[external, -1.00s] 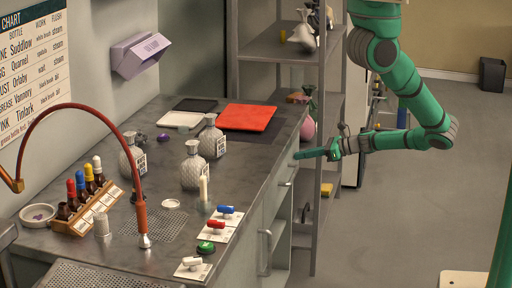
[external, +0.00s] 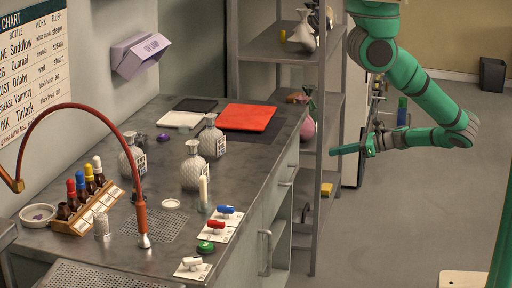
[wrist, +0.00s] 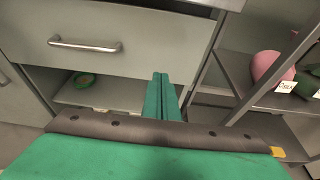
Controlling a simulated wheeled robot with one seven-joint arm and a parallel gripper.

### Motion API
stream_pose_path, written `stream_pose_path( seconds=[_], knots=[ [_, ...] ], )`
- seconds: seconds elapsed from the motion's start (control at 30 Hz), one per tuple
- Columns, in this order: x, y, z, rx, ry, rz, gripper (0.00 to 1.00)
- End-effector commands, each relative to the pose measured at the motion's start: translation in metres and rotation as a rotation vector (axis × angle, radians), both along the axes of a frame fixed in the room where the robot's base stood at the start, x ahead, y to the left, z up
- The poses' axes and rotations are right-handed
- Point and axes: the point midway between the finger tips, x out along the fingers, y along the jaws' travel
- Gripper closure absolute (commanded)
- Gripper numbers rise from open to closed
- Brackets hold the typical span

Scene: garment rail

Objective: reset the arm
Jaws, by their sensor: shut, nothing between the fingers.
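My gripper (external: 350,150) is at the end of my green arm, in the open air to the right of the counter, in front of the metal shelf rack. In the wrist view its two green fingers (wrist: 160,92) lie together, shut with nothing between them. They point toward the cabinet front, below a drawer (wrist: 85,43) with a bar handle. The gripper appears apart from the cabinet and the rack.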

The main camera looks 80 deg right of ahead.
Motion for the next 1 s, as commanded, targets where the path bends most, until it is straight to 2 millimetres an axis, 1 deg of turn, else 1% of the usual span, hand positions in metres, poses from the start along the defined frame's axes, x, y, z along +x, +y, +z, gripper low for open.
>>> stream_pose_path(
  seconds=[0.13, 0.4, 0.47, 0.53, 0.57, 0.67, 0.7, 0.77, 0.8, 0.87, 0.9, 0.97, 1.0],
  knots=[
    [-0.007, 0.000, 0.002, -0.001, 0.001, -0.001, 1.00],
    [-0.008, 0.002, 0.003, 0.008, 0.000, -0.001, 1.00],
    [-0.006, 0.009, 0.003, 0.039, -0.004, -0.006, 1.00],
    [-0.002, 0.025, 0.004, 0.123, -0.012, -0.022, 1.00],
    [0.000, 0.035, 0.004, 0.176, -0.017, -0.034, 1.00],
    [0.009, 0.081, 0.007, 0.427, -0.035, -0.087, 1.00],
    [0.012, 0.104, 0.008, 0.552, -0.041, -0.115, 1.00],
    [0.016, 0.140, 0.011, 0.751, -0.048, -0.163, 1.00],
    [0.018, 0.163, 0.013, 0.886, -0.051, -0.196, 1.00],
    [0.020, 0.199, 0.018, 1.095, -0.054, -0.249, 1.00],
    [0.022, 0.223, 0.022, 1.239, -0.056, -0.285, 1.00],
    [0.023, 0.259, 0.029, 1.458, -0.054, -0.346, 1.00],
    [0.023, 0.282, 0.035, 1.607, -0.052, -0.389, 1.00]
  ],
)
